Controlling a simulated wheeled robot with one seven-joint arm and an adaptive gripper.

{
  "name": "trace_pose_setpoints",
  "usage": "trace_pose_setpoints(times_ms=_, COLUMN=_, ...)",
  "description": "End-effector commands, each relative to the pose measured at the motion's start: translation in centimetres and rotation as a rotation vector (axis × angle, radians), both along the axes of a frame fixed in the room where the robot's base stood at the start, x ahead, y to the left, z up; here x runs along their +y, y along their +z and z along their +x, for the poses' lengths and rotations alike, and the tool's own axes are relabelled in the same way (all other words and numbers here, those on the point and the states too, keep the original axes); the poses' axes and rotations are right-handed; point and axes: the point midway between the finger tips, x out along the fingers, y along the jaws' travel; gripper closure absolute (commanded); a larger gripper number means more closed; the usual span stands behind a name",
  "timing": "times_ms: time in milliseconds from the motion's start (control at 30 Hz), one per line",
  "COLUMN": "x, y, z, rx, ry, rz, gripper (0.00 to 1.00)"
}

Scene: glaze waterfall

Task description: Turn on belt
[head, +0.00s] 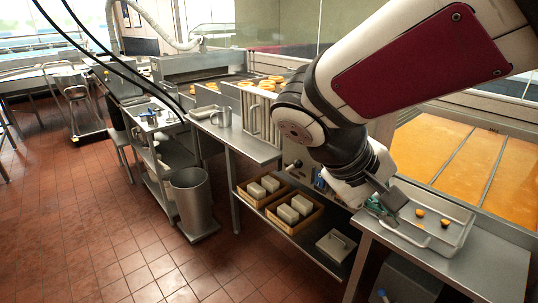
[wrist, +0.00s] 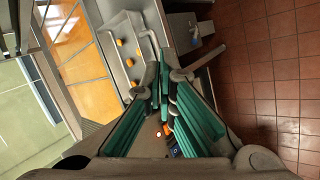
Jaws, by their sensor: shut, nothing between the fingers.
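My gripper (head: 384,207) hangs in front of the counter edge, beside the metal tray on the right. Its teal-padded fingers (wrist: 160,88) are shut with nothing between them. A small control panel with a blue part (head: 319,181) is on the machine front, left of my gripper and partly hidden by my wrist. In the wrist view a red and blue patch (wrist: 174,146) shows between the finger linkages; I cannot tell which control it is. A dark round knob (head: 296,164) is left of the panel. The belt (head: 233,88) with doughnuts is at the back, partly hidden by my arm.
A metal tray (head: 423,237) with small orange pieces stands on the right counter (head: 440,270). Wooden crates (head: 300,226) of grey blocks sit on the low shelf. A metal bin (head: 192,197) and a cart (head: 152,150) are left. The tiled floor in front is clear.

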Motion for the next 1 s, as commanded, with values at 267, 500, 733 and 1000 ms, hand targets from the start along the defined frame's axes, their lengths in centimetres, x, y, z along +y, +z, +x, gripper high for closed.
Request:
trace_pose_setpoints(times_ms=267, x=4.2, y=-8.6, z=12.1, rx=-0.061, ry=0.164, rz=-0.399, gripper=1.0)
trace_pose_setpoints(times_ms=500, x=10.8, y=-14.5, z=19.2, rx=-0.224, ry=0.331, rz=-0.622, gripper=1.0)
trace_pose_setpoints(times_ms=733, x=14.3, y=-16.8, z=21.6, rx=-0.321, ry=0.411, rz=-0.69, gripper=1.0)
trace_pose_setpoints(times_ms=1000, x=14.6, y=-16.8, z=21.7, rx=-0.331, ry=0.417, rz=-0.695, gripper=1.0)
